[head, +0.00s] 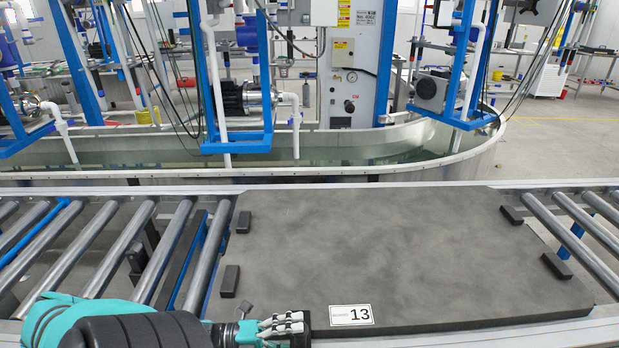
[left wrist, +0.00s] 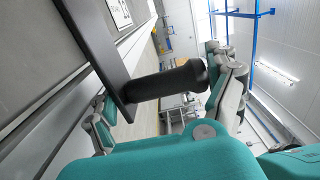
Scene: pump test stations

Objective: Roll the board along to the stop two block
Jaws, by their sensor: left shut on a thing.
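The board (head: 390,245) is a wide dark grey slab with a white label reading 13 (head: 353,315) near its front edge. It lies flat on the roller conveyor. Small black blocks sit near its left side (head: 230,281) and right side (head: 556,266). My left gripper (head: 287,328) is at the board's front edge, left of the label. In the left wrist view its fingers are around a black round handle (left wrist: 165,82) that sticks out from the board (left wrist: 88,45). I cannot tell which part is the stop two block. My right gripper is not in view.
Bare rollers (head: 130,247) lie left of the board, with a dark bar edged in blue (head: 182,257) between them. More rollers (head: 585,222) show to the right. A water tank (head: 300,170) and pump stands are behind the conveyor.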

